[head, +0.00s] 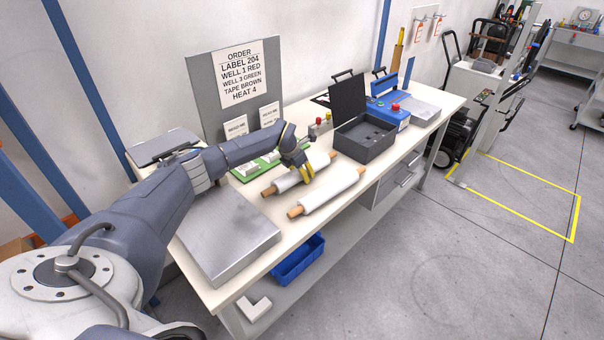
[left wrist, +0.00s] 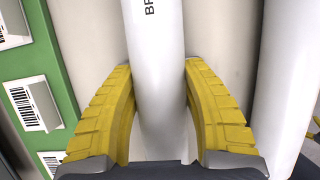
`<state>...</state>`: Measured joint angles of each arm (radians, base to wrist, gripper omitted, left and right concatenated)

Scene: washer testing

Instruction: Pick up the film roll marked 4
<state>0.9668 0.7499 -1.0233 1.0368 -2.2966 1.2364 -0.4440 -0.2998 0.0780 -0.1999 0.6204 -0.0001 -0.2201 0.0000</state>
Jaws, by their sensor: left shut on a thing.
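Two white film rolls with brown core ends lie side by side on the bench. My left gripper (head: 306,174) is over the back roll (head: 285,183) and shut on it. In the left wrist view, the yellow fingers of the left gripper (left wrist: 158,72) stand on either side of that white roll (left wrist: 158,95). The letters "BR" show on it, cut off by the frame edge. The front roll (head: 328,193) lies free and parallel; it also shows in the left wrist view (left wrist: 288,70). I cannot read a 4 on either roll. My right gripper is out of view.
A green board (head: 247,174) with white barcode labels lies behind the back roll. A dark open box (head: 365,140) and a blue machine (head: 390,112) stand to the right. A metal plate (head: 225,238) lies at the left. An order sign (head: 240,75) stands behind.

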